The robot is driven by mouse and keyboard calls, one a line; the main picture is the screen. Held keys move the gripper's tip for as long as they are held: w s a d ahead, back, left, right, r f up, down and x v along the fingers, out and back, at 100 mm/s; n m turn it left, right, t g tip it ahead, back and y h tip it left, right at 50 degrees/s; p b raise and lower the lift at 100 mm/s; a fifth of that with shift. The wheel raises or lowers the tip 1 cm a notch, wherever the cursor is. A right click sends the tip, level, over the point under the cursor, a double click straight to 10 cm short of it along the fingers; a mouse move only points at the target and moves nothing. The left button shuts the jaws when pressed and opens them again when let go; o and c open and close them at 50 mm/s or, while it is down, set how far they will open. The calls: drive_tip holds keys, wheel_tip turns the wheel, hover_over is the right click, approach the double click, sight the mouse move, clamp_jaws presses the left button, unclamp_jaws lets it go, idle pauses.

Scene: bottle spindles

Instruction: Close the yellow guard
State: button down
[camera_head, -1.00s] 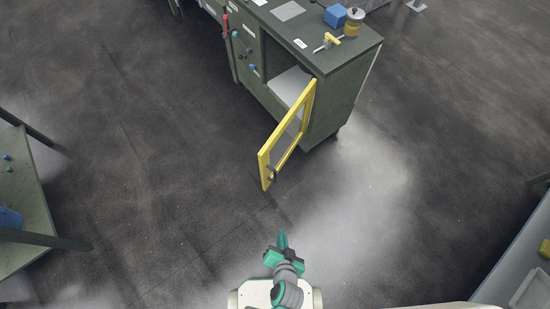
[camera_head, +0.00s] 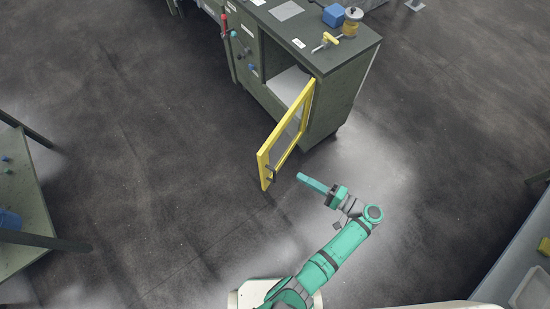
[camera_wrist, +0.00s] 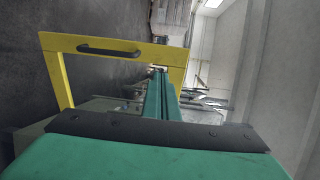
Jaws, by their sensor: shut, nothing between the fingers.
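The yellow guard (camera_head: 289,131) is a framed, see-through door on the dark green cabinet (camera_head: 341,93). It stands swung open toward me, and the cabinet opening behind it shows a pale inside. A dark handle (camera_head: 269,176) sits near its free edge. My gripper (camera_head: 301,178) is shut and empty, just right of the guard's free end, with a small gap in the head view. In the wrist view the guard's yellow frame (camera_wrist: 57,75) and dark handle (camera_wrist: 109,48) lie beyond and left of my shut fingers (camera_wrist: 160,96). Whether they touch is unclear there.
On the cabinet top stand a blue block (camera_head: 334,15), a yellow-and-grey spool-like item (camera_head: 351,22) and a yellow-handled tool (camera_head: 326,41). A green table (camera_head: 25,205) is at left and a grey bench (camera_head: 520,262) at right. The floor around the guard is clear.

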sight(267, 154)
drive_tip(key=shift+y, duration=0.4)
drive_tip(key=x, duration=0.4)
drive_tip(key=r+x, duration=0.1)
drive_tip(key=x, duration=0.8)
drive_tip(key=shift+w+d+r, duration=0.2)
drive_tip(key=shift+w+r, duration=0.05)
drive_tip(key=shift+w+a, duration=0.1)
